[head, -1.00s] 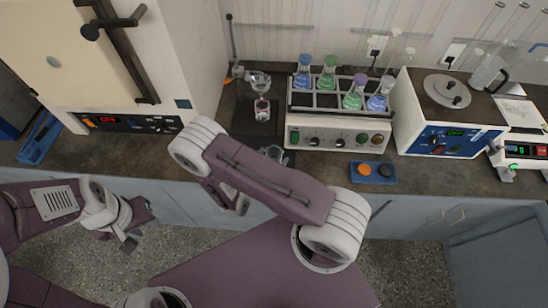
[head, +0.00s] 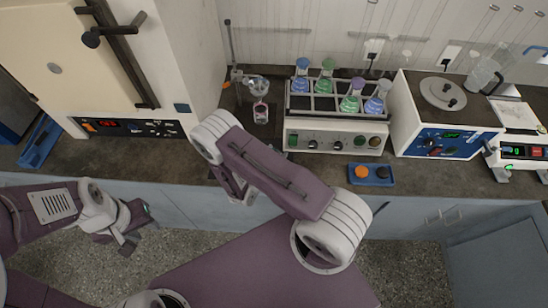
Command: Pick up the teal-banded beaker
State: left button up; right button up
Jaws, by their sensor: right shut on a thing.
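My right gripper (head: 241,193) is low under my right forearm, near the counter's front edge. Only part of its wrist shows; its fingers are hidden behind the forearm. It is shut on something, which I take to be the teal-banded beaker. The beaker itself is hidden, and I cannot see its band. My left gripper (head: 139,229) is over the floor in front of the counter at the left. Its fingers stand apart, with a small teal patch showing near one tip.
A rack device (head: 335,135) holds several colored flasks. A blue tray (head: 372,183) with orange and dark discs lies in front. A stand with glassware (head: 260,87) is behind my forearm. An oven (head: 130,128) is left, a white-and-blue machine (head: 440,143) right.

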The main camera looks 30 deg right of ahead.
notch_tip(320, 180, up, 5)
jog(key=p, duration=0.4)
jog(key=shift+r, duration=0.15)
jog(key=s+d+r+p, duration=0.1)
jog(key=s+r+p, duration=0.2)
jog(key=s, duration=0.2)
jog(key=s+r+p, duration=0.2)
jog(key=s+p, duration=0.1)
jog(key=s, duration=0.3)
jog(key=shift+s+d+r+p, duration=0.3)
jog(key=shift+d+r, duration=0.1)
